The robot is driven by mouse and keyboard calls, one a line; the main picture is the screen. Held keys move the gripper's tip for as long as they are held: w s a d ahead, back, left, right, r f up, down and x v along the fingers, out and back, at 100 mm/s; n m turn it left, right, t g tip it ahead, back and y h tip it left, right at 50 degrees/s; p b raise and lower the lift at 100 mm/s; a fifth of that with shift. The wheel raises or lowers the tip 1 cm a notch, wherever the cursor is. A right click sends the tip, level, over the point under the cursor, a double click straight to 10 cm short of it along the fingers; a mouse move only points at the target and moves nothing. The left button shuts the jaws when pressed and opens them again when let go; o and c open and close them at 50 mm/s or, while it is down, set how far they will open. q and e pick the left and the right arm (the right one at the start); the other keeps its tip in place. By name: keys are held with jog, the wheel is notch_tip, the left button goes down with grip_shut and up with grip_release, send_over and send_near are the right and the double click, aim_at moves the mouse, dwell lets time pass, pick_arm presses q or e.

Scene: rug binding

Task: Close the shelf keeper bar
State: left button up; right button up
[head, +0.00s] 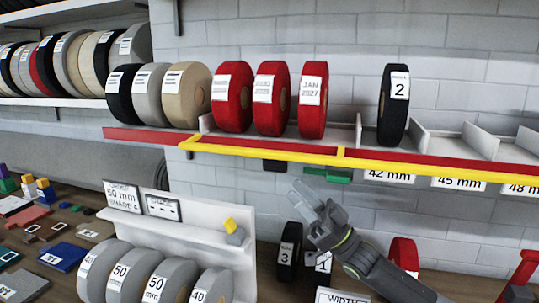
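The keeper bar (262,153) is a long yellow bar along the red front edge of the wall shelf (378,163), with a yellow upright piece near its middle. Three red rolls (232,97) and a black roll marked 2 (393,105) stand on the shelf behind it. I cannot tell whether the bar is latched. My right gripper (294,188) is below the bar, pointing up and left, apart from it. Its pale fingers lie close together with nothing seen between them. My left gripper is not in view.
A green piece (328,174) and a black piece (275,166) sit under the shelf, close above my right gripper. A white rack (190,232) with grey rolls stands at lower left. Rolls, including one marked 3 (288,252), stand below. Empty shelf bays (452,142) lie right.

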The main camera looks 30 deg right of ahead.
aim_at(278, 172)
jog(key=p+x, duration=0.2)
jog(key=x, duration=0.7)
jog(key=shift+w+a+r+p, duration=0.1)
jog(key=shift+a+r+p, duration=0.15)
jog(key=shift+r+p, duration=0.1)
grip_shut()
